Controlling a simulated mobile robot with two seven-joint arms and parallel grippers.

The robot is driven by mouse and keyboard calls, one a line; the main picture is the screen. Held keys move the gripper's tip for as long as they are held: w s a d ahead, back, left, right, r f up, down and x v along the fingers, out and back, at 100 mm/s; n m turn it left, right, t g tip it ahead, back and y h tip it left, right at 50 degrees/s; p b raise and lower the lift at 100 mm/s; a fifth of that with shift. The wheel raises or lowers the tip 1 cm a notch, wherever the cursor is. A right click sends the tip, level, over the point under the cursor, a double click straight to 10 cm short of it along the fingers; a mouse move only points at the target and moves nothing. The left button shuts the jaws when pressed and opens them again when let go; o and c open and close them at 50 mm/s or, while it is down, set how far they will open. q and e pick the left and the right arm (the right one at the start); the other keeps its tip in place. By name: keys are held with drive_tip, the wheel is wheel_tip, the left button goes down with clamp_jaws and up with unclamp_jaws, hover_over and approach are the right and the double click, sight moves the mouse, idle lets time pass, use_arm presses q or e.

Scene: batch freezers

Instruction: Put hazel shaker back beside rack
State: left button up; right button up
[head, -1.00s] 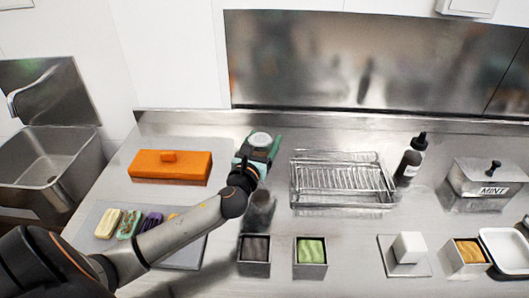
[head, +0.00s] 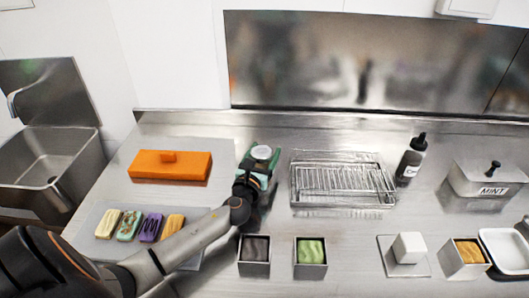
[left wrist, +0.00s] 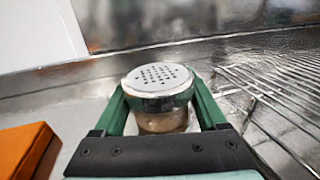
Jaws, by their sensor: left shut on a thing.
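The hazel shaker (head: 262,153) has a silver perforated lid. In the left wrist view the shaker (left wrist: 158,88) is upright, with a tan body under the lid. My left gripper (head: 260,160), with green fingers, is shut on the shaker, one finger on each side. The wire rack (head: 342,183) stands just to the right of the gripper. Its wires also show at the right in the left wrist view (left wrist: 275,85). The shaker's base is hidden, so I cannot tell whether it touches the counter. My right gripper is not in view.
An orange lidded box (head: 170,166) is to the left. A tray (head: 105,248) holds several coloured bars. Small tubs of dark (head: 255,250) and green (head: 311,252) contents stand in front. A dark bottle (head: 411,158) and a MINT tin (head: 485,182) are to the right.

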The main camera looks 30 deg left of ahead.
use_arm(q)
drive_tip(key=o, duration=1.3)
drive_tip(key=shift+f, duration=0.15)
drive_tip(key=shift+o, duration=0.2)
drive_tip(key=shift+s+r, duration=0.1)
drive_tip(key=shift+r, duration=0.15)
drive_tip(key=b+v, duration=0.1)
drive_tip(key=v, duration=1.1)
drive_tip(key=shift+f, duration=0.1)
